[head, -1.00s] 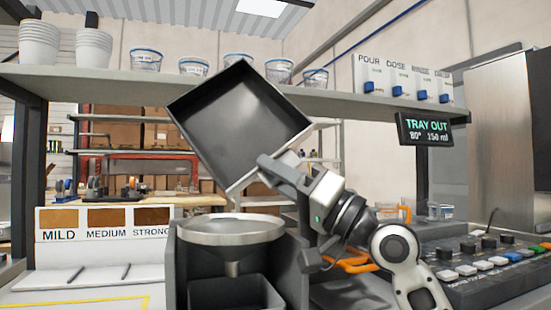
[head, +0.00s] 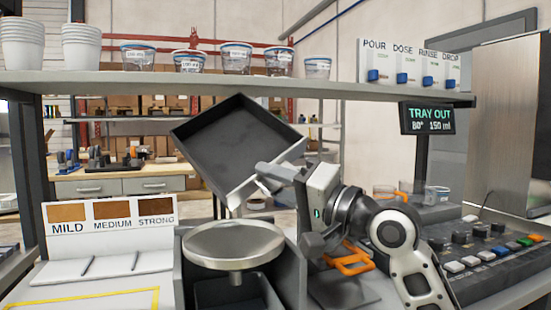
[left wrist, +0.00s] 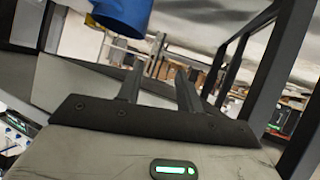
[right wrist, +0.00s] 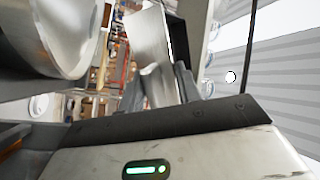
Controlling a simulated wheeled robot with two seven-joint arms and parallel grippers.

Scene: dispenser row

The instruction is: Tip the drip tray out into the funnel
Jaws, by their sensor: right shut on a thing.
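The drip tray (head: 225,145) is a dark, square, shallow pan. It is steeply tilted in the air above the funnel, with its open side towards the head camera and its lowest corner over the funnel's back rim. I see no liquid in it. My right gripper (head: 272,180) is shut on the tray's lower right edge; the right wrist view shows its fingers (right wrist: 160,88) on a metal part of it. The funnel (head: 235,245) is a wide metal bowl in a dark stand. My left gripper (left wrist: 157,88) shows only in the left wrist view, open and empty.
A display (head: 428,118) reads "TRAY OUT 80° 150 ml". A button panel (head: 490,255) is at right. A MILD/MEDIUM/STRONG board (head: 110,240) stands left of the funnel.

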